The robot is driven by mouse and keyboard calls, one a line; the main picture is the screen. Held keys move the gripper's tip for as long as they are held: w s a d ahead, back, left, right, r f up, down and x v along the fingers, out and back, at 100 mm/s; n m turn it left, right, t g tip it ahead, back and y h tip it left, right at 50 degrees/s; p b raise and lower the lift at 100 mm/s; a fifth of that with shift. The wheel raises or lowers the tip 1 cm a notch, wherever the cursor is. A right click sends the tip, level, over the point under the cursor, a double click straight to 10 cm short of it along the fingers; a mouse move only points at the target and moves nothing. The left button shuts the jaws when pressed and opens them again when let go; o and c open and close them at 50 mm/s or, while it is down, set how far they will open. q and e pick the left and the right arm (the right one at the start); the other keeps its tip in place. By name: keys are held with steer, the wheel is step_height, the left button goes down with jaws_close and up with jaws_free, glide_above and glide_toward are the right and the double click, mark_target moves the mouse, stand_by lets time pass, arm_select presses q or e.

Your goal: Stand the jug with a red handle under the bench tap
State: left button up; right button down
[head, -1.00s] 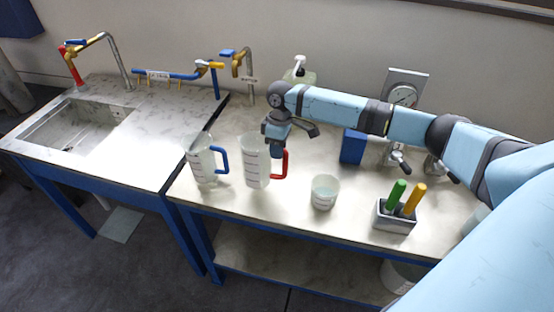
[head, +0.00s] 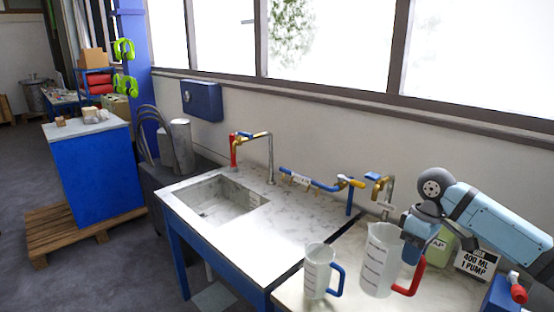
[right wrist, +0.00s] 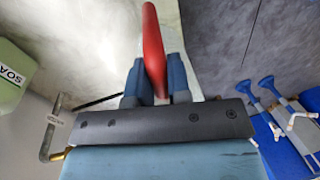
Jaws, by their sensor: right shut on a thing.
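The jug with a red handle (head: 377,262) is clear with dark markings and stands upright at the lower right of the head view. My right gripper (head: 412,250) is shut on its red handle, and the right wrist view shows the red handle (right wrist: 153,50) between the two blue fingers (right wrist: 155,85). I cannot tell whether the jug's base touches the bench (head: 345,262). The bench tap (head: 387,190), brass and grey with a blue lever and a label, is behind the jug. It also shows in the right wrist view (right wrist: 48,135). My left gripper is out of view.
A jug with a blue handle (head: 317,272) stands just left of the red-handled one. A green soap bottle (head: 440,248) and a sign (head: 477,262) are to the right. A sink (head: 220,200) with its tap (head: 268,155) and a blue pipe (head: 325,185) are left.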

steer(key=s+a+f+m+t, duration=0.1)
steer(key=s+a+f+m, duration=0.6)
steer(key=s+a, duration=0.3)
steer(key=shift+s+a+f+y, duration=0.3)
steer(key=shift+a+f, duration=0.2)
steer(key=shift+f, duration=0.4)
steer(key=shift+w, duration=0.1)
